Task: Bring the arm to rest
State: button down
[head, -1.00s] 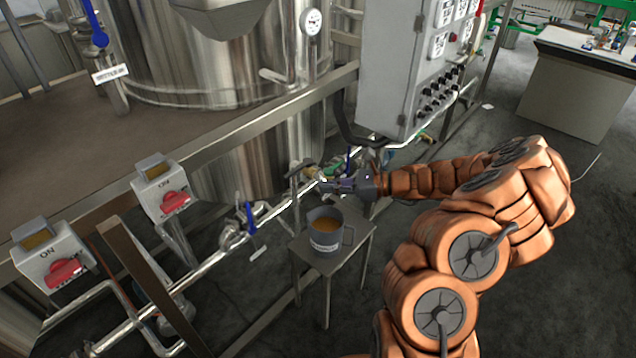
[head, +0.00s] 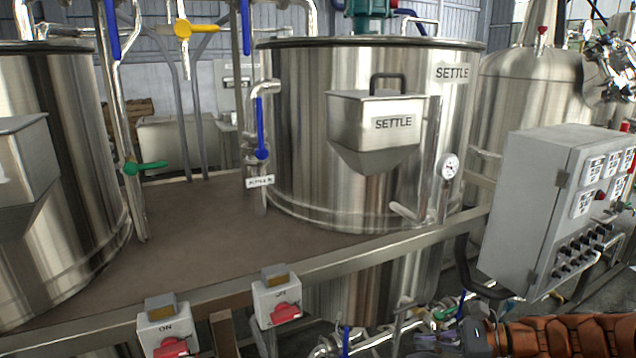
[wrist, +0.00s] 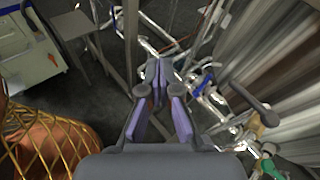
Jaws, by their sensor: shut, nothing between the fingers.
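My gripper (head: 450,338) shows at the bottom right of the head view, at the end of my orange arm, which reaches in from the right edge. It is low beside the pipework, below the grey control box. In the wrist view my gripper (wrist: 158,72) points away from the camera with its purple-grey fingers together and nothing held between them. Pipes and valves lie beyond and to the right of the fingers; I cannot tell how close they are. Most of my arm is outside the head view.
The steel settle tank (head: 330,150) stands on a brown platform (head: 200,225). The control box (head: 535,205) hangs above my arm. Two switch boxes with red knobs (head: 285,312) (head: 172,347) line the platform edge. The wrist view shows a blue-handled valve (wrist: 203,84) and a small grey table (wrist: 72,24).

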jog(key=s+a+r+n+g+h+p, duration=0.3)
jog(key=s+a+r+n+g+h, duration=0.3)
jog(key=s+a+n, duration=0.6)
jog(key=s+d+r+n+h+p, duration=0.1)
jog(key=s+d+r+n+h, duration=0.1)
jog(key=s, duration=0.7)
jog(key=s+d+r+n+h+p, duration=0.2)
jog(key=s+d+n+h, duration=0.2)
jog(key=s, duration=0.4)
jog(key=shift+s+d+n+g+h, duration=0.3)
jog(key=shift+s+n+g+h, duration=0.1)
jog(key=shift+n+h, duration=0.45)
